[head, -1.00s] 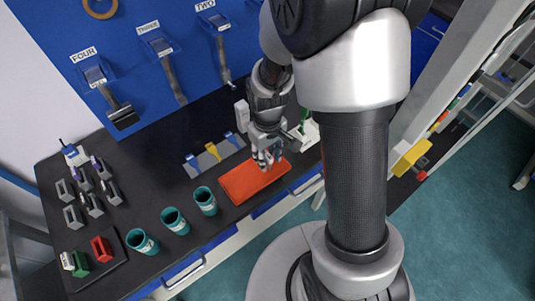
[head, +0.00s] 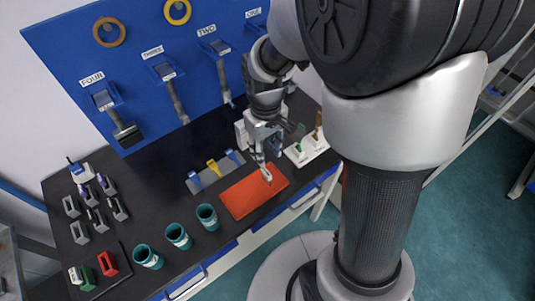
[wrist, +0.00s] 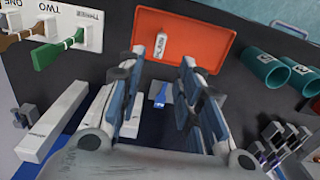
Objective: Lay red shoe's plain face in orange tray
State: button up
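The orange tray (head: 240,203) lies flat on the black bench, and it fills the top of the wrist view (wrist: 205,38). A small pale plate marked "PLAIN" (wrist: 160,46) shows against the tray floor in the wrist view. It appears to lie in the tray; its exact contact is hard to judge. My gripper (head: 262,166) points down at the tray. In the wrist view its fingertips (wrist: 162,60) stand apart, with a gap on both sides of the plate. The red shoe (head: 108,263) stands on a dark mat at the lower left, far from my gripper.
A grey rack (head: 215,172) with blue and yellow pieces lies just left of the tray. Several teal cups (head: 207,216) line the front edge. A white holder (head: 306,150) with handled tools stands right of the tray. Grey blocks (head: 95,210) stand at the left.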

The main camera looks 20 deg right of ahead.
jog(key=s+r+m+t, duration=0.3)
jog(key=s+r+t, duration=0.1)
jog(key=s+r, duration=1.1)
jog(key=shift+r+m+t, duration=0.3)
jog(key=shift+r, duration=0.45)
jog(key=shift+a, duration=0.15)
